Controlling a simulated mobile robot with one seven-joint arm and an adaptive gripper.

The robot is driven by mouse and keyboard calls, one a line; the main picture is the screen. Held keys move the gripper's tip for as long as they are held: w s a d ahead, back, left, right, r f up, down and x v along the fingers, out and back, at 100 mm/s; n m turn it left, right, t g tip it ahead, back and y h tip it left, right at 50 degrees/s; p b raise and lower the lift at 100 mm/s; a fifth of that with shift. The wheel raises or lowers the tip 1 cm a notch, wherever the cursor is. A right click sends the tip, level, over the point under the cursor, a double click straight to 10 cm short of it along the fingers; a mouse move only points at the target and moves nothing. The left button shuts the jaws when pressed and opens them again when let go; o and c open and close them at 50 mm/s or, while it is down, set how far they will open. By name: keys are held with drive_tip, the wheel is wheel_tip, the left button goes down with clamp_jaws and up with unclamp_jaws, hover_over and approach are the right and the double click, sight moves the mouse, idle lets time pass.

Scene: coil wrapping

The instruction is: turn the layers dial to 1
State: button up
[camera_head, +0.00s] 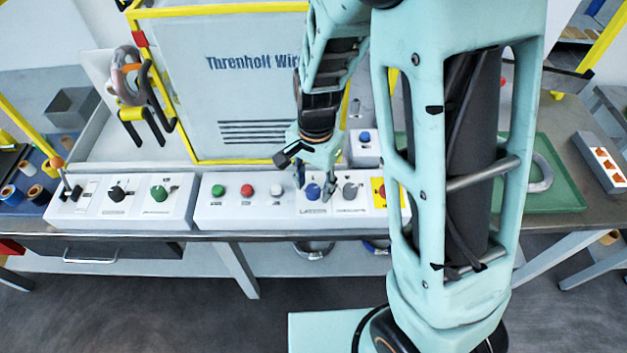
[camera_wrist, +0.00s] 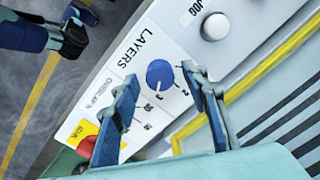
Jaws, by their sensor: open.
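The blue layers dial (camera_wrist: 160,73) sits on a white panel beside the printed word LAYERS. It also shows in the head view (camera_head: 313,191). My gripper (camera_wrist: 159,76) is open, with one finger on each side of the dial; it appears above the front panel in the head view (camera_head: 314,194). I cannot tell whether the fingers touch the dial. Small scale numbers, including a 2, show near the dial.
A grey dial (camera_head: 350,190) and a red button on yellow (camera_head: 380,193) lie right of the blue dial. Green (camera_head: 217,190), red (camera_head: 247,190) and white buttons (camera_head: 276,190) lie to its left. A yellow-framed machine door (camera_head: 220,75) stands behind.

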clamp_jaws()
